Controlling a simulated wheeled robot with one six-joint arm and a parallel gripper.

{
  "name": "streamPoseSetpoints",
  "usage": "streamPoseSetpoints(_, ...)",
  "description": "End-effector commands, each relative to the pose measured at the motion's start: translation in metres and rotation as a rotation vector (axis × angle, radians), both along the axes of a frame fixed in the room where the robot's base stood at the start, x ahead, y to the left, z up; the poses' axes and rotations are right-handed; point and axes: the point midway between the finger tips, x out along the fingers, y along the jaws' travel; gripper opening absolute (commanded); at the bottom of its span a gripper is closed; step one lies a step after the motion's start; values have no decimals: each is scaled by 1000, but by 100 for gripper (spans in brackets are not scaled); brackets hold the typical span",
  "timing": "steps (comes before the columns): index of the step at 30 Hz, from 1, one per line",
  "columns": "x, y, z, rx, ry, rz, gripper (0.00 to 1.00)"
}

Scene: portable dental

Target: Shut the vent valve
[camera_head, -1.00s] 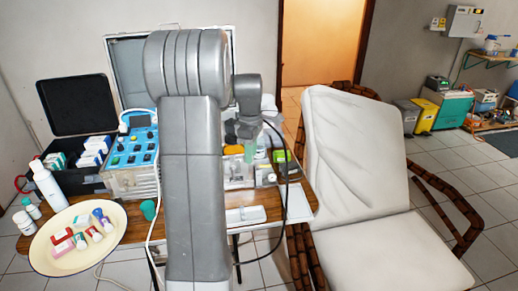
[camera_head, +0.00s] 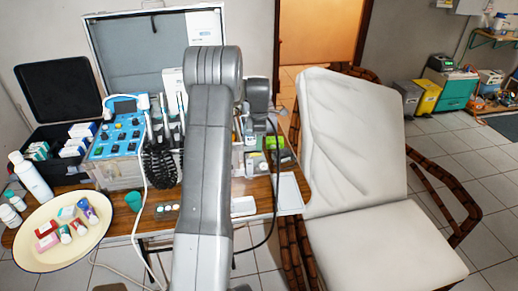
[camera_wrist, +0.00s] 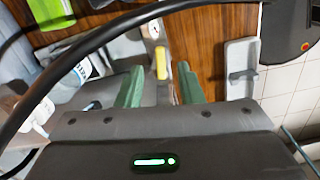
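In the wrist view, the two green fingers of my gripper (camera_wrist: 160,82) are apart, with a gap between them. A small yellow piece (camera_wrist: 161,62), possibly the vent valve's handle, shows in line with that gap, on a pale narrow fitting (camera_wrist: 153,32) above the wooden table. I cannot tell whether it is between the fingers or beyond them, and I see no contact. In the head view my arm hides part of the table, and the fingers and the valve cannot be made out there.
A white tray (camera_wrist: 240,58) lies right of the fingers; a labelled bottle (camera_wrist: 70,75) and green box (camera_wrist: 52,12) are left. A black cable crosses the wrist view. A blue-topped unit (camera_head: 118,138), an oval dish (camera_head: 40,218) and a white chair (camera_head: 355,140) surround my arm.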

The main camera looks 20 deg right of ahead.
Motion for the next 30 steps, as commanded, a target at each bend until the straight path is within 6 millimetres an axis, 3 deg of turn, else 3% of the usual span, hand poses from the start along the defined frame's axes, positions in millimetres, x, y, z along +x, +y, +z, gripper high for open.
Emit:
streamPoseSetpoints(3, -1, 0, -20, 1, 3, 0, 34)
streamPoseSetpoints(9, 0, 0, -40, 0, 0, 0, 34)
streamPoseSetpoints(19, 0, 0, -44, 0, 0, -1, 34)
streamPoseSetpoints(20, 0, 0, -44, 0, 0, -1, 32)
streamPoseSetpoints(25, 0, 0, -44, 0, -1, -1, 0)
streamPoseSetpoints(30, 0, 0, -44, 0, -1, -2, 0)
